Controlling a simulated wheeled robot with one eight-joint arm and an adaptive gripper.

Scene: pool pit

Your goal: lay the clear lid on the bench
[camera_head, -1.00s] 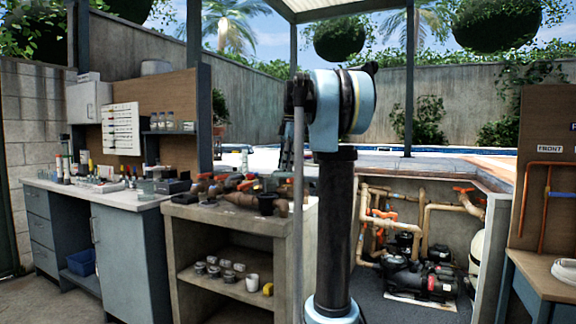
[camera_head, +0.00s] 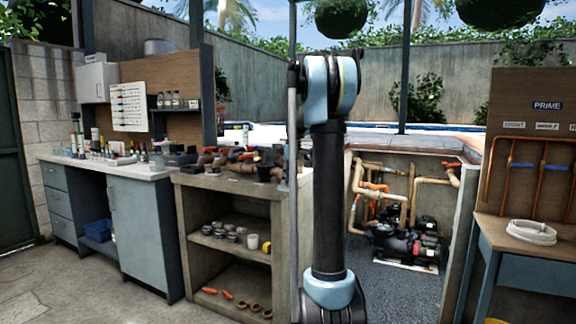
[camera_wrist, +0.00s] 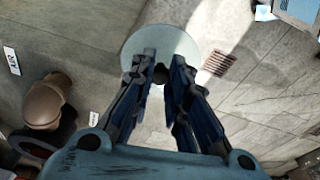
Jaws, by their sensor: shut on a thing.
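My gripper (camera_wrist: 161,72) shows in the wrist view, its two dark fingers closed on the near edge of the clear lid (camera_wrist: 170,40). The lid is a pale, round, see-through disc and extends beyond the fingertips over grey paving. No surface is seen touching it. In the head view my arm stands upright in the middle; the gripper and lid cannot be made out there. A grey bench with a pale top (camera_head: 99,166) stands at the left. A concrete bench (camera_head: 225,185) with pipe fittings on top stands beside it. I cannot tell which bench the task means.
Bottles and small items crowd the grey bench. A pump (camera_head: 405,243) sits in the pit right of my arm. A wooden table (camera_head: 530,255) at the right bears a coiled white hose (camera_head: 531,232). The wrist view shows a floor grate (camera_wrist: 218,63) and a brown rounded object (camera_wrist: 45,100).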

